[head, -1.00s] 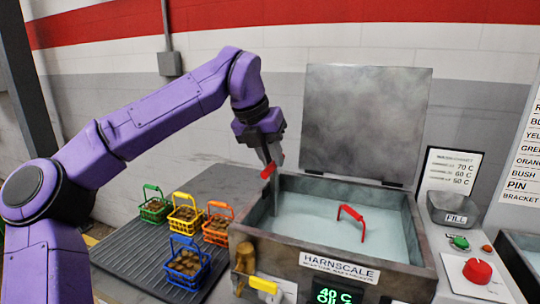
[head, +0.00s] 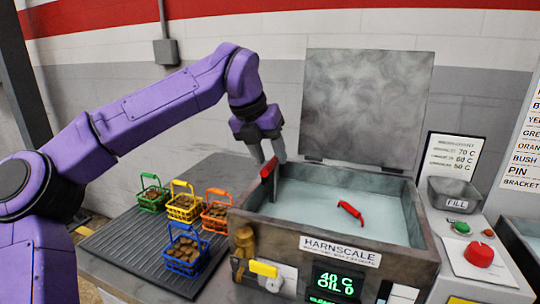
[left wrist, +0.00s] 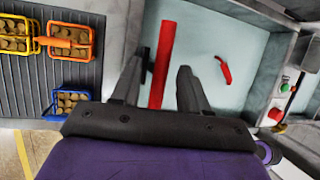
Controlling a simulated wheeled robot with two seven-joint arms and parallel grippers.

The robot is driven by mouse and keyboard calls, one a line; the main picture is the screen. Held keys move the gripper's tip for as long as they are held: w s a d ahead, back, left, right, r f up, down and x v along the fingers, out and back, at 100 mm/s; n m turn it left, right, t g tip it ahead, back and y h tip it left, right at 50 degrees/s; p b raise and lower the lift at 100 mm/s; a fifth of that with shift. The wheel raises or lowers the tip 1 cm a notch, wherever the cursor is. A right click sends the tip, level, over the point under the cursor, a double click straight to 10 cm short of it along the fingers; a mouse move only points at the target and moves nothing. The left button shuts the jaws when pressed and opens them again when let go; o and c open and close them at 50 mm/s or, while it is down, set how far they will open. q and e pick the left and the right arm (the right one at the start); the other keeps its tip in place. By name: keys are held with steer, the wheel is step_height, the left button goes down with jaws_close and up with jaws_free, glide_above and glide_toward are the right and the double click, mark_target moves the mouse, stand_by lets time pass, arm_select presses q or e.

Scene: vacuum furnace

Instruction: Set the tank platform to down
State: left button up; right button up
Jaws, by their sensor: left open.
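The quench tank (head: 340,250), labelled HARNSCALE, holds pale liquid and its lid (head: 366,105) stands open. A red bar handle (head: 267,169) on a dark rod stands at the tank's left inner side. A second, smaller red handle (head: 350,212) shows at the liquid's surface; what it belongs to is hidden below. My left gripper (head: 270,160) is open at the red bar. In the left wrist view its fingers (left wrist: 164,80) lie either side of the red bar (left wrist: 163,50), the bar closer to the left finger; contact cannot be told. The right gripper is not in view.
A ribbed mat (head: 130,255) left of the tank carries green (head: 153,198), yellow (head: 184,206), orange (head: 216,215) and blue (head: 184,256) baskets of parts. A yellow handle (head: 263,268) and a green display (head: 338,283) are on the front. A red button (head: 479,254) is at right.

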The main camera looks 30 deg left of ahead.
arm_select(q)
steer(key=v, duration=0.9)
steer(key=shift+r+p, duration=0.3)
steer(key=shift+p, duration=0.05)
